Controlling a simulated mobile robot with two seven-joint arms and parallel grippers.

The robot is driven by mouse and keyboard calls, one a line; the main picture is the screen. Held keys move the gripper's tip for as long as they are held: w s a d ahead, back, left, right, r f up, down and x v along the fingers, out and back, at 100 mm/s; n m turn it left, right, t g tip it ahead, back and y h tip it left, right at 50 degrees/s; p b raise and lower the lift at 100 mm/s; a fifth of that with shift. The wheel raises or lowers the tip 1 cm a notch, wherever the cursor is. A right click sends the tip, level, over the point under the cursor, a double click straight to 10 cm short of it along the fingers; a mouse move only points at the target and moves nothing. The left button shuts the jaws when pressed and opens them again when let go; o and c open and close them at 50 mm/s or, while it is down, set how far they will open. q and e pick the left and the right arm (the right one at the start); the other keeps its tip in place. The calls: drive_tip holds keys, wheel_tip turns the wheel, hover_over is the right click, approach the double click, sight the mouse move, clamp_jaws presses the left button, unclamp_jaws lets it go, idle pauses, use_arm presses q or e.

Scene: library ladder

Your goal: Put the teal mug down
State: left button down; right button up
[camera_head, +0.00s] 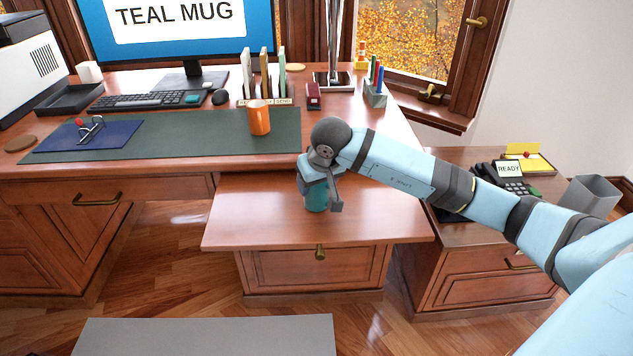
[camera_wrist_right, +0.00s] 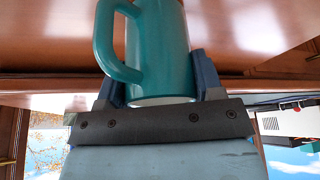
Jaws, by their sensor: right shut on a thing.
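The teal mug (camera_head: 316,198) is upright at the pull-out board (camera_head: 262,222) at the front of the desk. I cannot tell for sure whether its base touches the board. My right gripper (camera_head: 321,186) reaches down from above and is shut on the mug, covering its upper part in the head view. In the right wrist view the mug (camera_wrist_right: 165,55) sits between the two fingers, with its pale rim towards the palm and its handle (camera_wrist_right: 112,45) at the left. My left gripper is not in view.
An orange mug (camera_head: 259,118) stands on the green desk mat (camera_head: 200,133) behind the board. Upright books (camera_head: 265,80) and a pen holder (camera_head: 375,93) stand farther back. A phone (camera_head: 503,177) sits on the right cabinet. The board's left part is bare.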

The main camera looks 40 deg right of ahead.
drive_tip(key=o, duration=1.1)
drive_tip(key=shift+f, duration=0.1)
drive_tip(key=shift+c, duration=0.2)
